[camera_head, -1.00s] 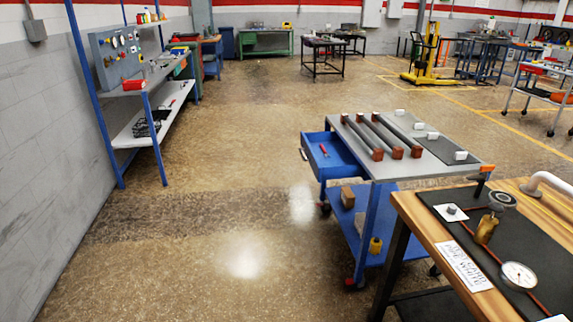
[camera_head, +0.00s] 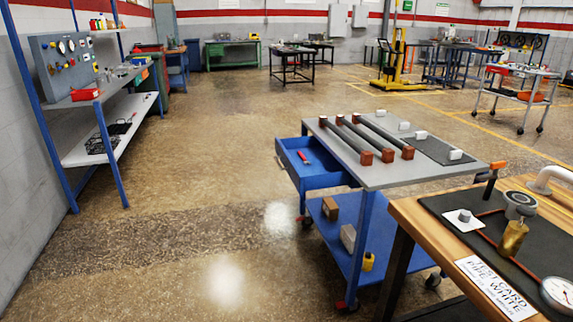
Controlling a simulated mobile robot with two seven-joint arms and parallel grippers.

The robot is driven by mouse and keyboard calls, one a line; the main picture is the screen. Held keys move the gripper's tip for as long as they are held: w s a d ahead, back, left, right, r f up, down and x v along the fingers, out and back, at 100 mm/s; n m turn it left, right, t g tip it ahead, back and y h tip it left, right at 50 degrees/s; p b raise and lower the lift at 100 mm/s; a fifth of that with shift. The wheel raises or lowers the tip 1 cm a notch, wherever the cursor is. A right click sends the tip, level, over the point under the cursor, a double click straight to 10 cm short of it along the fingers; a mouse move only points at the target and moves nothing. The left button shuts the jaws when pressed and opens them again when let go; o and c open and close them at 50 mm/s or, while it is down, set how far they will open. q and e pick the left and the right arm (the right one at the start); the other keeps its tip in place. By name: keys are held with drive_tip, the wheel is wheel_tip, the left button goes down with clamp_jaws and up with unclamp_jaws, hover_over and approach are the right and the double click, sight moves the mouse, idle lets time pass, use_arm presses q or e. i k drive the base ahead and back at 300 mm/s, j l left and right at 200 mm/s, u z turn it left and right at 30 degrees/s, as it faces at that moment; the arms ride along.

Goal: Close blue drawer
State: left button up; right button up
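The blue drawer (camera_head: 318,178) is pulled out from the left side of a cart, under its grey top (camera_head: 372,172). It stands open, with a handle on its left front face. A small red-handled tool (camera_head: 304,158) lies inside it. The cart has a blue frame, a lower blue shelf and wheels. Neither of my grippers shows in the view.
A wooden workbench (camera_head: 408,212) with a black mat and a gauge stands close at the front right, beside the cart. Dark bars with red-brown ends (camera_head: 365,158) lie on the cart top. A blue-post shelf (camera_head: 100,112) lines the left wall. The floor left of the cart is clear.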

sight(325, 171)
drive_tip(key=i+j+z, duration=0.1)
drive_tip(key=i+j, duration=0.2)
drive_tip(key=i+j+z, duration=0.15)
drive_tip(key=i+j, duration=0.15)
drive_tip(key=j, duration=0.15)
drive_tip(key=i+j+z, duration=0.1)
drive_tip(key=i+j, duration=0.2)
drive_tip(key=j, duration=0.1)
